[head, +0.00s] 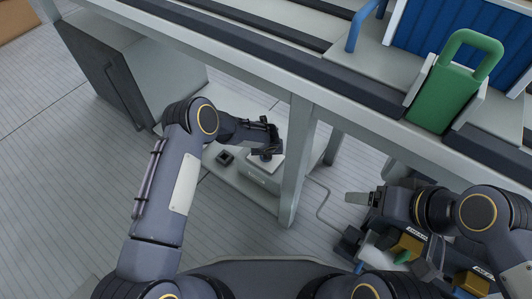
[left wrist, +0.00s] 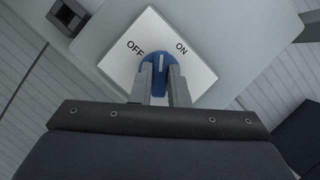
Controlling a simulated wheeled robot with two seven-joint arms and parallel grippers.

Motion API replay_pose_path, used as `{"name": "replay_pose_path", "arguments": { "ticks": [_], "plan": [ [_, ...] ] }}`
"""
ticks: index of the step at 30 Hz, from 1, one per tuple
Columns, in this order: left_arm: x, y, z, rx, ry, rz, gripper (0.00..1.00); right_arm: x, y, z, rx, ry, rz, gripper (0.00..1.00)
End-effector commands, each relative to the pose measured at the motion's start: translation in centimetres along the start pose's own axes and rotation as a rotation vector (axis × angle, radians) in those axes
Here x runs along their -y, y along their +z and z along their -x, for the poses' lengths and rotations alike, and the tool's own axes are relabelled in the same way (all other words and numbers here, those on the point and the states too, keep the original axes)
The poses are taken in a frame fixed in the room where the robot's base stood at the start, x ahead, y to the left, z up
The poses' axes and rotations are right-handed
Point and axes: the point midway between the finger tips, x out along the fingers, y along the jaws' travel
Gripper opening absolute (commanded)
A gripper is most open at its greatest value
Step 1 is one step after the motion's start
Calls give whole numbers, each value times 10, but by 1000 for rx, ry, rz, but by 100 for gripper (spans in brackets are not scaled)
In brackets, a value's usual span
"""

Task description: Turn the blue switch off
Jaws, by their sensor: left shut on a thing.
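The blue switch (left wrist: 156,63) is a knob on a white plate (left wrist: 200,74) marked OFF at left and ON at right in the left wrist view. The knob's top end lies between the two words; I cannot tell which position it is set to. My left gripper (left wrist: 160,86) is shut on the knob, one finger on each side. In the head view my left gripper (head: 267,150) is at the white plate on a grey box (head: 262,176) and hides the knob. My right gripper (head: 362,198) is at the right, away from the switch; its finger opening is unclear.
A small dark square fitting (head: 225,157) is beside the plate. A table leg (head: 297,160) stands just right of the box, and the table edge (head: 260,68) runs above. A green handled box (head: 450,85) sits on the table. Clutter (head: 405,247) lies under my right arm.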

Motion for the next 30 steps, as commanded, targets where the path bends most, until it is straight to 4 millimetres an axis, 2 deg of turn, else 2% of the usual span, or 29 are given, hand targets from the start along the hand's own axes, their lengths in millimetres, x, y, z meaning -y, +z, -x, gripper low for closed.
{"name": "replay_pose_path", "arguments": {
  "ticks": [15,30],
  "plan": [
    [4,0,-3,3,169,408,0,-15,16,-32,0,0,0,76],
    [5,2,-2,3,307,746,0,-23,26,-51,0,0,0,76]
  ]
}}
